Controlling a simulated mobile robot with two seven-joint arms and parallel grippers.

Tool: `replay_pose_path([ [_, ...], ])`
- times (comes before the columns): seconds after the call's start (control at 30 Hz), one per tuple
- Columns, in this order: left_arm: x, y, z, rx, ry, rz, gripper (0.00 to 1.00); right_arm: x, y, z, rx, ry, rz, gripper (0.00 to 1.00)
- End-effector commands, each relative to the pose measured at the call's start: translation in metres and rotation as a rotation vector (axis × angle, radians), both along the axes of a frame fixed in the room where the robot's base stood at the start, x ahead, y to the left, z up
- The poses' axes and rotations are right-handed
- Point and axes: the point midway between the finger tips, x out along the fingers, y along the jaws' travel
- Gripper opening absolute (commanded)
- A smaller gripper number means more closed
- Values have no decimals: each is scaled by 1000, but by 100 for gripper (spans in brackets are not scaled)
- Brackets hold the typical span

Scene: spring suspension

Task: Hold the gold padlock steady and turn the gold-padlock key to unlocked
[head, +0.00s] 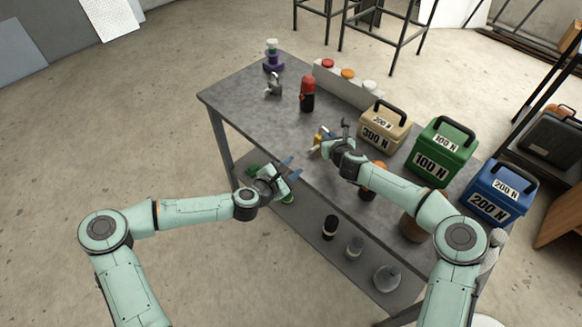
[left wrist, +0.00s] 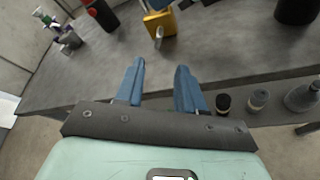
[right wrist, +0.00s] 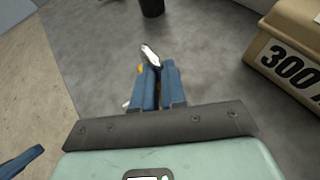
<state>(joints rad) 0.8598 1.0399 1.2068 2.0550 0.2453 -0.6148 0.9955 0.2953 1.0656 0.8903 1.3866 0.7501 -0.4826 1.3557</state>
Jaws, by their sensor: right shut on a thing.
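The gold padlock (head: 318,139) is near the front edge of the table, mostly covered by my right gripper (head: 323,137) in the head view. In the left wrist view the gold padlock (left wrist: 160,26) shows its body, with a silver part (left wrist: 158,38) projecting towards my left gripper; this looks like the key. My right gripper (right wrist: 160,64) is shut on the padlock, and a silver curved part (right wrist: 150,56) sticks out past its fingertips. My left gripper (head: 291,168) is open and empty, apart from the padlock, just off the table's front edge. Its parted fingers show in the left wrist view (left wrist: 160,66).
A grey padlock (head: 273,86) and a red-and-black cylinder (head: 307,95) stand farther left on the table (head: 236,98). Beige (head: 383,130), green (head: 438,157) and blue (head: 496,193) weight boxes line the right side. A lower shelf holds several small objects.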

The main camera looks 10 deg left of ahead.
Motion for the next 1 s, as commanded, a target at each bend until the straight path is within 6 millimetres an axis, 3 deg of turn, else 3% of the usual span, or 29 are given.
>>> replay_pose_path([
  [0.17, 4, 1, -3, 102, -56, -22, 38, 0, 0, 0, 0, 0, 1, 0],
  [0.27, 11, 4, -7, 298, -160, -67, 38, 0, 0, 0, 0, 0, 1, 0],
  [0.5, 29, 7, -15, 1076, -568, -265, 38, 0, 0, 0, 0, 0, 0, 0],
  [0.7, 24, -14, -23, 1720, -915, -532, 38, 0, 0, 0, 0, 0, 1, 0],
  [0.83, 14, -22, -26, 2004, -1068, -703, 38, 0, 0, 0, 0, 0, 0, 0],
  [1.0, 7, -16, -18, 2327, -1231, -877, 38, 0, 0, 0, 0, 0, 0, 0],
])
